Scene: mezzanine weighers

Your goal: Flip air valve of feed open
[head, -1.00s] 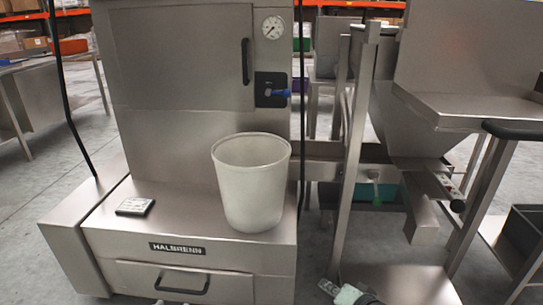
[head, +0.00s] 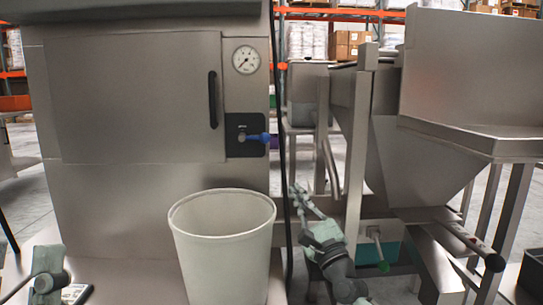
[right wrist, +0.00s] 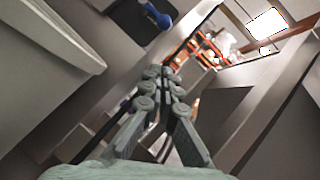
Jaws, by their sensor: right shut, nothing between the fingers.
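The air valve has a blue lever handle (head: 262,137) on a dark plate (head: 236,149) at the right of the steel cabinet's front, below a round gauge (head: 246,60). The lever lies level, its end pointing right. My right gripper (head: 297,190) is shut and empty, pointing up, below and slightly right of the lever and apart from it. In the right wrist view its fingertips (right wrist: 165,74) are together, with the blue handle (right wrist: 157,16) beyond them at the top. Part of my left gripper (head: 48,268) shows at the lower left; its finger state is unclear.
A white bucket (head: 222,225) stands in front of the cabinet, left of my right gripper. A black hose (head: 281,110) hangs just right of the lever. A steel post (head: 356,150) and hopper (head: 425,165) stand to the right.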

